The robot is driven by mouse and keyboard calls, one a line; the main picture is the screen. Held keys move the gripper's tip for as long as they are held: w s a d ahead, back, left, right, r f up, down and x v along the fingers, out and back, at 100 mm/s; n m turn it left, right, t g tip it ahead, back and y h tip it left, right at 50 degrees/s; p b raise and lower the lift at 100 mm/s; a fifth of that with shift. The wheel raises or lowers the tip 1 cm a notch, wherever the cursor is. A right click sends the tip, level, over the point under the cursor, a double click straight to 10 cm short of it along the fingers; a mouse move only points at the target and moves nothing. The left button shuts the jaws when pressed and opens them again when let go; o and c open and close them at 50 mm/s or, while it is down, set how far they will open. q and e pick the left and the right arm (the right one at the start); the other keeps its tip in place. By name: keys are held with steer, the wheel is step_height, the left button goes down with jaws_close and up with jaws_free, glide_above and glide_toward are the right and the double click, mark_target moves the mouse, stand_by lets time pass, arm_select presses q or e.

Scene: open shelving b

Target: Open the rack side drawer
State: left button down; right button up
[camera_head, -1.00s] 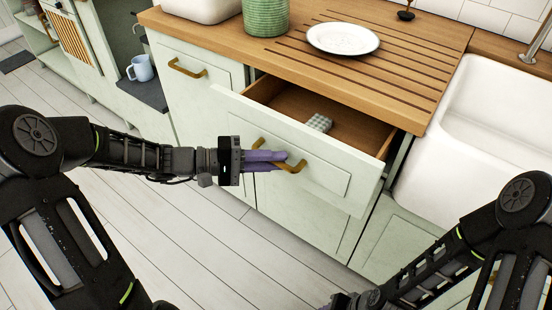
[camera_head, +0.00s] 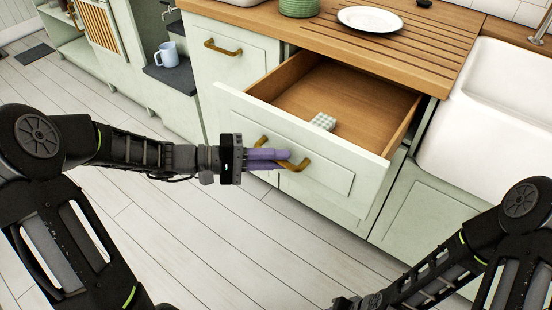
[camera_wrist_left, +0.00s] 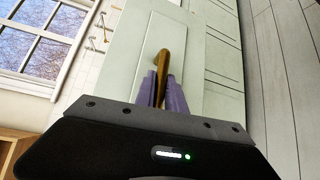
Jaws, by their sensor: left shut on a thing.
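The drawer (camera_head: 325,178) has a pale green front and a wooden inside, and it stands well open under the wooden counter. Its brass handle (camera_head: 297,166) is on the front. My left gripper (camera_head: 285,159) has purple fingers and is shut on that handle. In the left wrist view the brass handle (camera_wrist_left: 167,70) sits between the purple fingers (camera_wrist_left: 161,88). A small checked cloth-like item (camera_head: 322,121) lies inside the drawer. My right arm shows at the lower right, but its gripper fingers are not in view.
A white plate (camera_head: 370,20) and a green ribbed pot (camera_head: 299,7) stand on the counter (camera_head: 400,60). A white sink (camera_head: 485,110) is to the right. A blue mug (camera_head: 167,55) stands on a dark shelf at left. The plank floor in front is clear.

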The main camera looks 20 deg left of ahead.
arm_select(q)
steer(key=c, duration=1.4)
jaws_free()
steer(key=v, duration=0.7)
steer(key=shift+a+p, duration=0.3)
steer(key=shift+a, duration=0.1)
steer(key=shift+s, duration=0.1)
